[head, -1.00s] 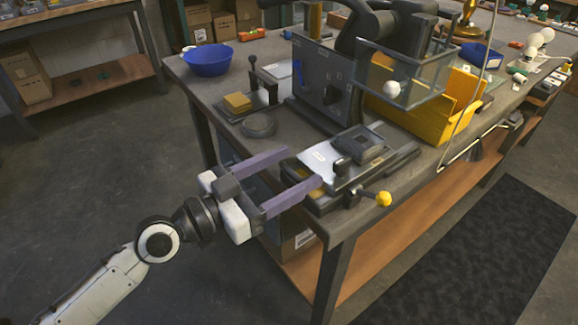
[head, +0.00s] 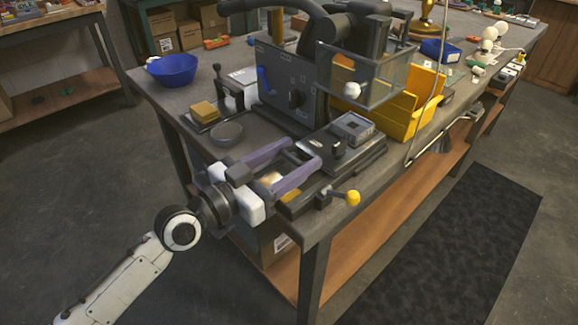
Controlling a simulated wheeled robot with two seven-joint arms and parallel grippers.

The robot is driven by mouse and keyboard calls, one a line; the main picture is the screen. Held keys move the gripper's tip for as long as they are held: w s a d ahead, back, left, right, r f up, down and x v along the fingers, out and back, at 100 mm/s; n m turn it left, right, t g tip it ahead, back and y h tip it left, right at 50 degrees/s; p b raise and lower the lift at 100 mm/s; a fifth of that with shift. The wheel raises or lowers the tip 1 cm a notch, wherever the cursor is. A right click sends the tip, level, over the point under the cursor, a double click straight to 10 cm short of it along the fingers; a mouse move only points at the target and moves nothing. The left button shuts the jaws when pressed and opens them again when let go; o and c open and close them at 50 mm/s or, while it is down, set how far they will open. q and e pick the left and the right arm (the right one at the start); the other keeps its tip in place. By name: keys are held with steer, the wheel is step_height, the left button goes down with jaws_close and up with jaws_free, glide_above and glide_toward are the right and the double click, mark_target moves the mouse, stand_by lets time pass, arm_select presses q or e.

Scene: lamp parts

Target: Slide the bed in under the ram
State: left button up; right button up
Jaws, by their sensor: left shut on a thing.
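The bed (head: 325,143) is a dark grey sliding plate with a square nest (head: 352,127) and a black knob on top. It sits on its slide base (head: 317,190) at the table's near corner, and part of the base shows bare at the front. My left gripper (head: 304,154) is shut on the near end of the bed, its purple fingers reaching in from the left. The press (head: 350,32) stands behind with a black head and a clear guard box (head: 375,75). I cannot make out the ram itself. My right gripper is not in view.
A lever with a yellow knob (head: 352,198) sticks out at the base's front. Yellow bins (head: 405,105) stand right of the press.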

arm_select(q)
steer(key=shift+w+a+r, duration=0.1)
steer(key=shift+w+r, duration=0.1)
steer(key=o, duration=1.3)
steer(key=shift+w, duration=0.1)
steer(key=shift+c, duration=0.2)
steer(key=shift+f, duration=0.15)
